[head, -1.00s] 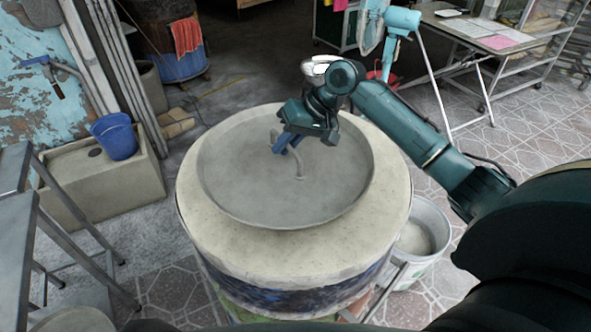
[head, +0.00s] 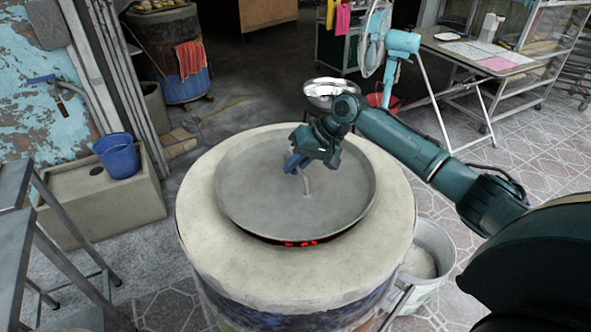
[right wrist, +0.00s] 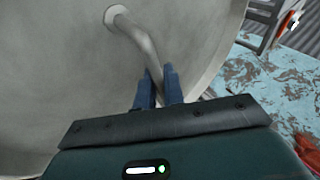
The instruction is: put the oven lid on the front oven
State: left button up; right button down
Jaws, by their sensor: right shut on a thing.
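The oven lid (head: 255,195) is a round grey metal disc with a bent rod handle (head: 306,182). It lies over the mouth of the front oven (head: 215,245), a pale round drum. Red glow shows in a dark gap under the lid's near edge; whether its far edge touches the oven is hidden. My right gripper (head: 294,163) is above the lid, shut on the handle. In the right wrist view, the blue fingers (right wrist: 159,88) hold the handle (right wrist: 135,37) between them, with the lid's underlying surface (right wrist: 70,70) behind. My left gripper is out of view.
Another oven (head: 175,55) with a red cloth stands back left. A silver bowl (head: 330,90) is behind the front oven. A white bucket (head: 432,250) stands close at its right. A blue bucket (head: 117,155) and grey stand (head: 20,215) are at left.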

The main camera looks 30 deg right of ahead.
jog(key=shift+f, duration=0.65)
jog(key=shift+f, duration=0.1)
jog(key=c, duration=1.5)
grip_release()
jog(key=shift+f, duration=0.1)
jog(key=v, duration=1.2)
